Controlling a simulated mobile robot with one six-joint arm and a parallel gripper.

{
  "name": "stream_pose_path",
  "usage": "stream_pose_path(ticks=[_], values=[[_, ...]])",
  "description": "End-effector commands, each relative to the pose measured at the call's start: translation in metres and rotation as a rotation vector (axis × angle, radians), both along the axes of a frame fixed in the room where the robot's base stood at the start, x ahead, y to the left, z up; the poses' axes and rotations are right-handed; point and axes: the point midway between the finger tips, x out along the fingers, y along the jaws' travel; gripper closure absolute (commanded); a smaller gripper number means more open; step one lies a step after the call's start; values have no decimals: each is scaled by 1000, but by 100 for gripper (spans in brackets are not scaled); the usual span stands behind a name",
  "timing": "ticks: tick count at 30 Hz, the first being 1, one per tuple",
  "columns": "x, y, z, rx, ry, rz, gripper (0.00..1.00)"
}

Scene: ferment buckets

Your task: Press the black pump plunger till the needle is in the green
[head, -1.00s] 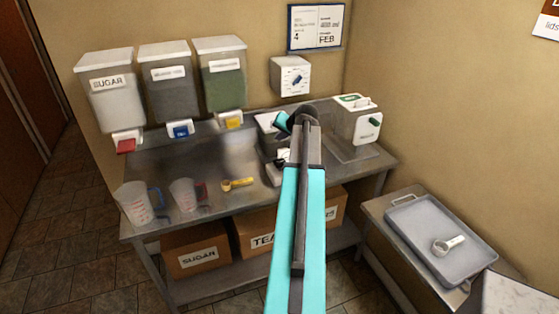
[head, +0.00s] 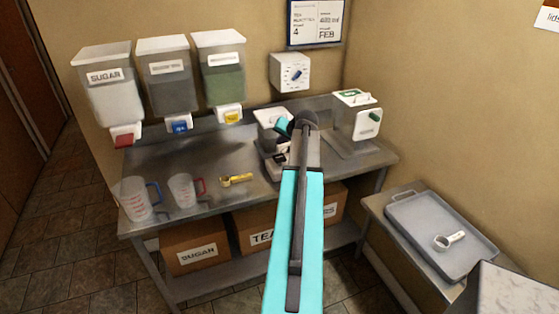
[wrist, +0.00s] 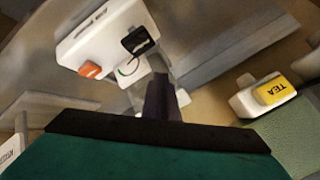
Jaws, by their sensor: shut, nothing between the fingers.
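The black pump plunger (wrist: 138,41) shows in the wrist view as a black square piece on a white machine (wrist: 98,32). A small round gauge (wrist: 128,68) sits just below it; its needle and green zone are too small to read. An orange button (wrist: 90,70) is to the left. My gripper (wrist: 160,90) is shut and empty, its dark fingers below and right of the plunger in the picture, apart from it as seen. In the head view the white machine (head: 270,116) stands at the back of the steel table, partly hidden by my arm.
Another white machine (head: 355,115) stands right.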

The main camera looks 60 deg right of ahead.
Motion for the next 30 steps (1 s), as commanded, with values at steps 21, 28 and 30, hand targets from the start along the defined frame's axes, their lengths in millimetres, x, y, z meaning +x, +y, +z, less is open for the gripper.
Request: stream_pose_path(ticks=[21, 28, 30], values=[[-1, -1, -46, 0, -1, -2, 100], [-1, -1, -46, 0, -1, -2, 100], [-1, -1, -46, 0, -1, -2, 100]])
